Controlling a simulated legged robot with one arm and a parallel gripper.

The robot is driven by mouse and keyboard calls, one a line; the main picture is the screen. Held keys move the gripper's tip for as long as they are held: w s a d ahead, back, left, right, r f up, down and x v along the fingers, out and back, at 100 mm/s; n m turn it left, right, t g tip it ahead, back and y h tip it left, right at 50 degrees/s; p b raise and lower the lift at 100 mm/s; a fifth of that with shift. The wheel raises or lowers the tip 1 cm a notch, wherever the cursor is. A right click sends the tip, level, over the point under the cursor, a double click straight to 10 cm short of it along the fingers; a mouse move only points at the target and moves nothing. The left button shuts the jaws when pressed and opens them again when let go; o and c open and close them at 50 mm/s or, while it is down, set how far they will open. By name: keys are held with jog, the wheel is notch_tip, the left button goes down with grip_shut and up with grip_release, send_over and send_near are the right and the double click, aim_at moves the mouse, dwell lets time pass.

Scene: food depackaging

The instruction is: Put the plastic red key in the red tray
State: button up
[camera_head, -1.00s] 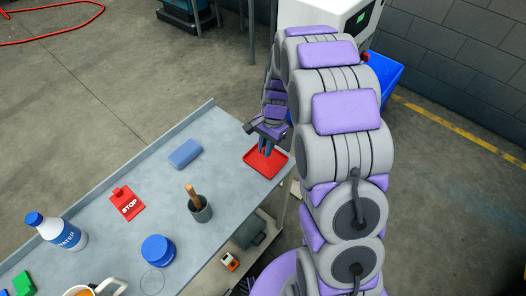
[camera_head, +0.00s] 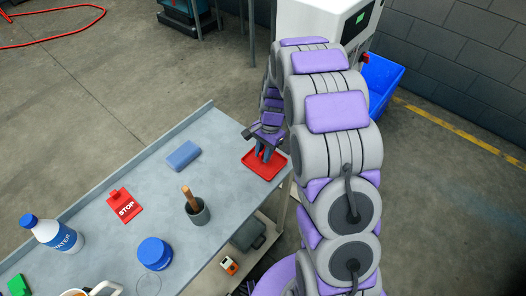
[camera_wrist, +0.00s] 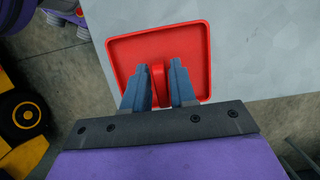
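The red tray (camera_head: 250,165) lies flat at the right end of the grey table, and its raised rim shows in the wrist view (camera_wrist: 114,50). My gripper (camera_head: 263,158) points down over the tray. In the wrist view my gripper (camera_wrist: 158,82) has its two blue-grey fingers closed around a narrow red piece, which looks like the plastic red key (camera_wrist: 158,84). Its lower part is hidden, and I cannot tell whether it touches the tray floor. In the head view the key is hidden by the fingers.
On the table are a blue block (camera_head: 183,155), a red STOP piece (camera_head: 124,206), a dark cup with a wooden handle (camera_head: 197,211), a blue-lidded jar (camera_head: 154,253), a water bottle (camera_head: 52,234) and a white mug (camera_head: 102,288). A blue bin (camera_head: 383,82) stands behind my arm.

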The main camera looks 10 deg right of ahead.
jog(key=shift+o, duration=1.3)
jog(key=p+v, duration=0.2)
jog(key=v, duration=1)
jog(key=shift+r+p, duration=0.2)
jog(key=shift+p, duration=0.2)
jog(key=s+r+n, duration=0.3)
jog(key=s, duration=0.9)
jog(key=s+a+r+n+h, duration=0.1)
jog(key=s+r+n, duration=0.3)
jog(key=s, duration=0.7)
jog(key=s+a+r+n+h, duration=0.1)
jog(key=s+r+n, duration=0.2)
jog(key=s, duration=0.9)
jog(key=shift+s+r+n, duration=0.25)
jog(key=shift+s+n, duration=0.05)
jog(key=shift+n, duration=0.1)
